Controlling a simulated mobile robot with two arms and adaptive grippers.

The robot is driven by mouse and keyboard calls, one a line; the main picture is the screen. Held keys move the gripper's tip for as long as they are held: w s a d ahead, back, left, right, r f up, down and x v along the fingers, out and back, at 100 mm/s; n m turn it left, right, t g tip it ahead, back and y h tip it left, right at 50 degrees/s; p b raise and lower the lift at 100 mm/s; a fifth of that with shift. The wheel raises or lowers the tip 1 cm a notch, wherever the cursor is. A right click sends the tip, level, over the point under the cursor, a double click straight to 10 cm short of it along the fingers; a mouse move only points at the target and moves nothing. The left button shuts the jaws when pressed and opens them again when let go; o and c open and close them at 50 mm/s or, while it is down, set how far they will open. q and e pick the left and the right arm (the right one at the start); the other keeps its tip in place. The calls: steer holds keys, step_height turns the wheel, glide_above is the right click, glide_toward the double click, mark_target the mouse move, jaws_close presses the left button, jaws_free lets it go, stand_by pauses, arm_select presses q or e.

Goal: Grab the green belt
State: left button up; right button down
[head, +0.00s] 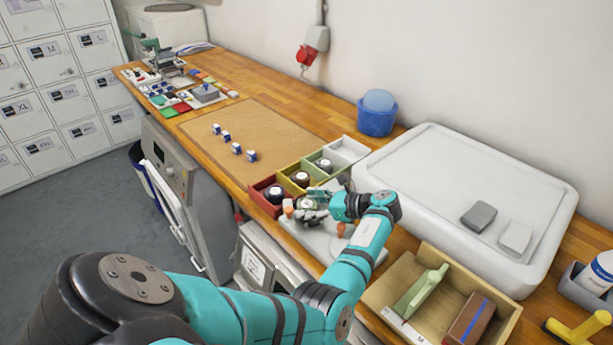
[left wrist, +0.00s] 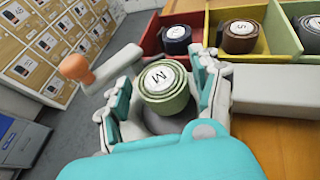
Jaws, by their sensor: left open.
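The green belt (left wrist: 165,100) is a rolled coil with a white label marked "M" on top. In the left wrist view it stands between the fingers of my left gripper (left wrist: 163,97), which is open, with a finger on each side of it. Whether the fingers touch it I cannot tell. In the head view my left gripper (head: 312,203) is low over a pale plate (head: 327,245) in front of the coloured bins, and the belt is mostly hidden there. My right gripper is not in view.
Red (head: 262,203), yellow (head: 287,183) and green (head: 318,176) bins behind the gripper hold rolled belts. Orange knobs (left wrist: 75,68) stand close beside the gripper. A wooden tray (head: 375,295) and a large white tray (head: 440,245) lie to the right. A brown mat (head: 255,125) has open space.

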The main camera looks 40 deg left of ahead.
arm_select(q)
steer(key=c, duration=0.9)
steer(key=shift+r, duration=0.1)
